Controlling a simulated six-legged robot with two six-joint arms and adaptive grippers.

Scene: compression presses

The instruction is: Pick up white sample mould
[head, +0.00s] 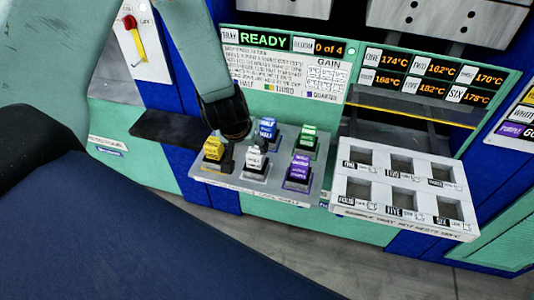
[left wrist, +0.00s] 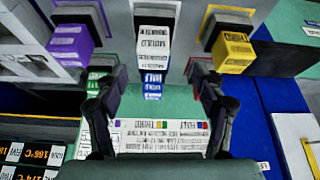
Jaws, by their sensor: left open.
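The white sample mould (head: 256,160) stands upright on the grey shelf (head: 240,184), in front of a blue mould (head: 267,130). In the left wrist view the white mould (left wrist: 153,48) is straight ahead, in line with the gap between my fingers. My left gripper (head: 236,132) is above the shelf's back left part, close to the moulds. In the left wrist view the left gripper (left wrist: 157,76) is open and its gap holds nothing that I can see gripped. Its fingertips are partly hidden by the arm in the head view. My right gripper is not in view.
A yellow mould (head: 213,149) is left of the white one. A purple mould (head: 299,172) and a green mould (head: 306,141) are to its right. A white tray (head: 400,226) with several empty square slots is at right. A panel (head: 290,70) reading READY stands behind.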

